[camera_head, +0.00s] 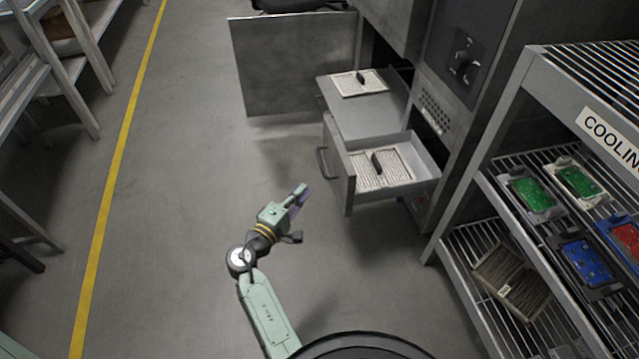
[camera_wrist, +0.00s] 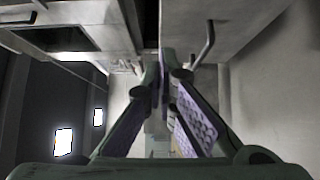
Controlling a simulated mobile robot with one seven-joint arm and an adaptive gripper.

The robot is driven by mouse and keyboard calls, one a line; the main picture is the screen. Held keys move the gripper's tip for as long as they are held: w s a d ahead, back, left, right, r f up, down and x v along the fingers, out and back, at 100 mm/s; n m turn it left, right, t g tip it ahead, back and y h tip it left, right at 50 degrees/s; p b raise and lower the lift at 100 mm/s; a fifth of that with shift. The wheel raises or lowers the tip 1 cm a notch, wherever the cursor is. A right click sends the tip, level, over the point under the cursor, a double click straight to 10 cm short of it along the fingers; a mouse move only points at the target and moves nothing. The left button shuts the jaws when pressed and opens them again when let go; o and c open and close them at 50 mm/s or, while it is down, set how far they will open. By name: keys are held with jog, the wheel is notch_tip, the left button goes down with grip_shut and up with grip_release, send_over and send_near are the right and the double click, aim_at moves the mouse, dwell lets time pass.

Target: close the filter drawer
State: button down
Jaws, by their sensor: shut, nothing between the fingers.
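A lower filter drawer (camera_head: 425,172) stands pulled out of the grey machine, with a pale pleated filter (camera_head: 398,172) with a dark grip inside. Its front panel has a bar handle (camera_head: 322,163) facing left. Above it, a flat-topped drawer (camera_head: 376,117) also juts out, with a similar filter (camera_head: 347,84) on top. My gripper (camera_head: 302,190) is in front of the lower drawer, apart from its handle and to its lower left. In the wrist view, my gripper's fingers (camera_wrist: 163,78) meet with nothing between them. A grey panel with a bar handle (camera_wrist: 207,45) shows beyond them.
A cooling rack (camera_head: 482,178) at the right holds green, blue and red framed boards and a brown filter (camera_head: 510,278). An open machine door (camera_head: 290,65) stands behind the drawers. Grey floor (camera_head: 180,180) is clear to the left, up to a yellow line.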

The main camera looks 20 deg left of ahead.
jog(key=w+d+p, duration=0.2)
jog(key=w+d, duration=0.3)
jog(key=w, duration=0.6)
jog(key=shift+p, duration=0.3)
jog(key=shift+w, duration=0.15)
jog(key=shift+w+d, duration=0.15)
jog(key=shift+d, duration=0.1)
jog(key=w+d+b, duration=0.2)
jog(key=w+d, duration=0.6)
jog(key=d, duration=0.4)
jog(key=w+d+b, duration=0.2)
jog(key=w+d, duration=0.7)
jog(key=d, duration=0.4)
jog(key=shift+w+d, duration=0.2)
jog(key=shift+d, duration=0.1)
jog(key=shift+d+r, duration=0.1)
jog(key=shift+r, duration=0.05)
